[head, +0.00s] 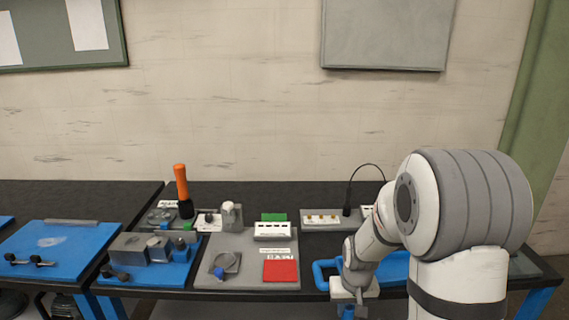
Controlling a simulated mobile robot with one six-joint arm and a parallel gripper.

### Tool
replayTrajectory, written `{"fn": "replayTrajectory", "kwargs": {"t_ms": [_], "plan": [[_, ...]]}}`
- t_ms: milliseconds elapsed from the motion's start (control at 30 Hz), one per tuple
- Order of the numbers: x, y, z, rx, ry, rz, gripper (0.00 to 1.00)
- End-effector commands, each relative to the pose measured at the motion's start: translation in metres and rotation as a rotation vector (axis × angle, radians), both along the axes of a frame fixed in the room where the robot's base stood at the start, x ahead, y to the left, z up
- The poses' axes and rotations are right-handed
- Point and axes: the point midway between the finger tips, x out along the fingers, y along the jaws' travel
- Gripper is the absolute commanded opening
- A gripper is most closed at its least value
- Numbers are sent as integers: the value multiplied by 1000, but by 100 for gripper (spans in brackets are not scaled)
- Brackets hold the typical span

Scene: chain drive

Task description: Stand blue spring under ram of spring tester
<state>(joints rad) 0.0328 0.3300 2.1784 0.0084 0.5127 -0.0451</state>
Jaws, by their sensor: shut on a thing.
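My gripper (349,297) hangs low at the front edge of the bench, right of centre. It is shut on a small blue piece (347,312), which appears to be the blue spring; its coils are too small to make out. The lower part is near the picture's bottom edge. A grey upright with a white cap (232,214) stands at the back left of the grey board and may be the spring tester; I cannot tell its ram for certain. My gripper is to its right and nearer the camera, clear of it.
The grey board (207,280) carries a round grey piece (227,262), a red square (281,271) and a green block (273,217). An orange-handled tool (181,184) stands behind the blue fixture (172,272). A blue tray (393,268) lies behind my wrist. A thin curved cable (368,164) rises at the back.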

Motion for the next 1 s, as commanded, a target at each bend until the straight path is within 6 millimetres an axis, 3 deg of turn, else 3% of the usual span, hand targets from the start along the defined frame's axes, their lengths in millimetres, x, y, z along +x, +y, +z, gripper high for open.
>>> {"fn": "replayTrajectory", "kwargs": {"t_ms": [433, 600, 1000], "plan": [[16, 16, -83, 1, 2, 0, 1], [18, 18, -91, 1, -1, -2, 1], [18, 13, -91, 0, -2, -6, 1]]}}
